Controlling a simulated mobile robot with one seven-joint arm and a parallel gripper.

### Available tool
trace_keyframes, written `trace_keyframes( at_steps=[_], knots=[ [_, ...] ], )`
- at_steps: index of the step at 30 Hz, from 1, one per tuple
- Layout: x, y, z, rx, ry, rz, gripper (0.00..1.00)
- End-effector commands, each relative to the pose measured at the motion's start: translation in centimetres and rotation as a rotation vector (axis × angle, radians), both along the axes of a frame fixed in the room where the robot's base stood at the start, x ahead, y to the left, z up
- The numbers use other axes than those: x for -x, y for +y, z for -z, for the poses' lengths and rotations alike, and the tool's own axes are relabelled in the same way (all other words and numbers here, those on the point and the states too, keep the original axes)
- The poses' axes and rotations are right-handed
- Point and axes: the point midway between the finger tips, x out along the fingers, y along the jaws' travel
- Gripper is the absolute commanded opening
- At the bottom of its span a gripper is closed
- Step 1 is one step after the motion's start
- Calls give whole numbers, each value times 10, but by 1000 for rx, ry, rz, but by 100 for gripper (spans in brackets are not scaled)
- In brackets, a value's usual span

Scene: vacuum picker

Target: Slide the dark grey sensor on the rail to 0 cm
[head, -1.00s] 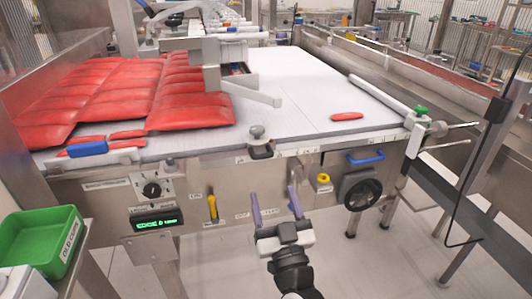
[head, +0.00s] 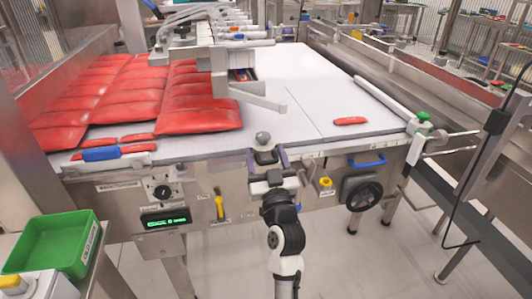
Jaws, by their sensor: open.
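The dark grey sensor (head: 266,156), with a round light grey knob on top, sits on the rail (head: 308,154) along the front edge of the conveyor table. My gripper (head: 267,158) is at the sensor, with one purple finger on its left and one on its right. The fingers are open, and a small gap seems to show on each side; contact cannot be told. The gripper body hides the sensor's lower part. The scale marks on the rail are too small to read.
The front panel carries a black dial (head: 162,192), a green-lit display (head: 166,221), a yellow handle (head: 219,207), a yellow knob (head: 325,183) and a black handwheel (head: 361,193). Red packs (head: 200,115) lie on the belt at left. A green bin (head: 50,243) stands front left.

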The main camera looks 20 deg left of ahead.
Motion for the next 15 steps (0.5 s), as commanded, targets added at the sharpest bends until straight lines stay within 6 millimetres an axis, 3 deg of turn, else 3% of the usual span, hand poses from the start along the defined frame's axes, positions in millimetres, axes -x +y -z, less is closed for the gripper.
trace_keyframes(
  at_steps=[5,15],
  knots=[
    [0,0,0,0,0,0,63],
    [0,0,0,0,0,0,19]
  ],
)
